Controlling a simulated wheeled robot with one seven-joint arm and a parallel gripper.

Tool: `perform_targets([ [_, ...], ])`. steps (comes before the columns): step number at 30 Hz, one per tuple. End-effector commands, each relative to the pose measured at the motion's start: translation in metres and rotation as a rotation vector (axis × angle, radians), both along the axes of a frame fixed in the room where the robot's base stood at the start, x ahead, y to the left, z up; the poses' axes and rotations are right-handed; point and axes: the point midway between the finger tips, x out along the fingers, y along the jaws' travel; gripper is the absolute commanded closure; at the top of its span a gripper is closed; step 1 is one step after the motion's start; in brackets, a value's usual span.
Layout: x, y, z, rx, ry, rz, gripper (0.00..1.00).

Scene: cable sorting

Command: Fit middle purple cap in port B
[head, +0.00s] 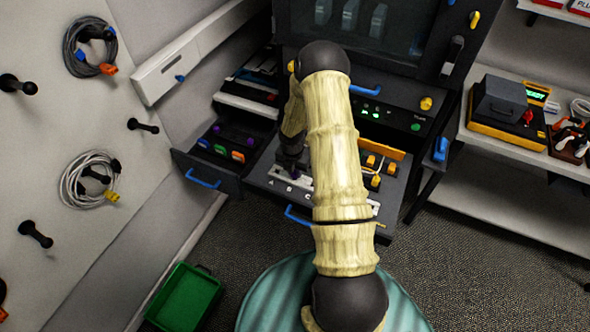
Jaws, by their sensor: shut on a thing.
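My gripper (291,162) points down over the light strip with ports (268,176) on the dark pulled-out panel. It is shut on a small purple cap (295,176), of which only a little shows below the fingers. The letters A and B can be made out along the strip, and the cap is close to B. I cannot tell whether the cap touches the port or is above it. My arm hides the right part of the strip. More purple caps (248,141) lie in the open drawer (207,168) to the left.
The drawer also holds green and orange caps (237,156) and has a blue handle (203,179). Yellow plugs (371,161) stand right of my arm. A green bin (184,298) is on the floor at lower left. Cable coils (90,180) hang on the left wall.

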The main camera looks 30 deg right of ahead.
Motion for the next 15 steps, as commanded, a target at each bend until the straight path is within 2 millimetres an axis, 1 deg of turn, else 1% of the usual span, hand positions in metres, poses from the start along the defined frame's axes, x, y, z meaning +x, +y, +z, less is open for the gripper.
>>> perform_targets([
  [15, 0.0001, 0.0, -0.0062, 0.0, 0.0, 0.0, 1.0],
])
